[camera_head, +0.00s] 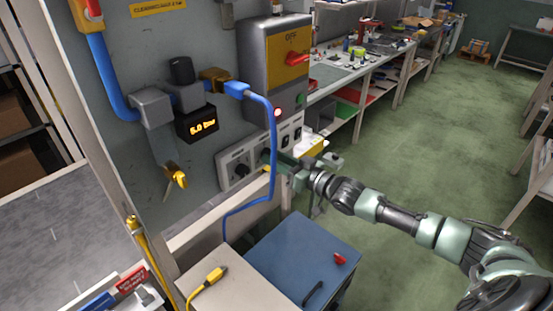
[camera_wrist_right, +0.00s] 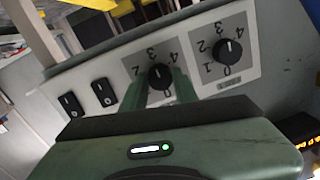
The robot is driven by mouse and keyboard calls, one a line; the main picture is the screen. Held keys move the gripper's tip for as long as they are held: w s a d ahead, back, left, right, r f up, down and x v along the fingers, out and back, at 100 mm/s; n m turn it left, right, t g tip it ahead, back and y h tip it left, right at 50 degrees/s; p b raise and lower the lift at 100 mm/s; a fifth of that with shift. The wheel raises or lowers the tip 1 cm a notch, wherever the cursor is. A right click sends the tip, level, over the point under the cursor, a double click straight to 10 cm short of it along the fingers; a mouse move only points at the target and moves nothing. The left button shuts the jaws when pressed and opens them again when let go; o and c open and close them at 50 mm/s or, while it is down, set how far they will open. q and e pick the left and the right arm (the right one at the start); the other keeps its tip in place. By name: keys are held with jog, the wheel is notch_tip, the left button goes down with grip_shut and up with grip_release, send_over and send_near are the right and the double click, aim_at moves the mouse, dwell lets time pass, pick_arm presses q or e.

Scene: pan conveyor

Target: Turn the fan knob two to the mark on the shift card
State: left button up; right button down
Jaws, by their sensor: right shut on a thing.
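A light control panel (camera_head: 232,158) on the grey cabinet carries two black knobs with number dials. My right gripper (camera_wrist_right: 160,88) is shut on one black knob, the fan knob (camera_wrist_right: 159,74), which sits between the other knob and the switches. Its fingers hide the lower part of that dial and the knob's pointer. The other knob (camera_wrist_right: 229,50) stands free, with a dial numbered from 0 to 4; it also shows in the head view (camera_head: 241,170). My right gripper also shows in the head view (camera_head: 276,167), against the panel. I cannot make out the shift card. My left gripper is not in view.
Two black switches (camera_wrist_right: 103,92) sit beside the held knob. A blue cable (camera_head: 272,150) hangs in front of the panel near my right gripper. A box with a red handle (camera_head: 296,58) is above. A blue-topped cabinet (camera_head: 300,250) stands below. Green floor is clear at right.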

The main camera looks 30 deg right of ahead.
jog(key=shift+w+r, duration=0.15)
jog(key=shift+r, duration=0.4)
jog(key=c, duration=1.1)
grip_release()
jog(key=shift+f, duration=0.1)
jog(key=shift+w+a+f, duration=0.1)
jog(key=shift+f, duration=0.2)
jog(key=shift+b+v, duration=0.95)
jog(key=shift+v, duration=2.95)
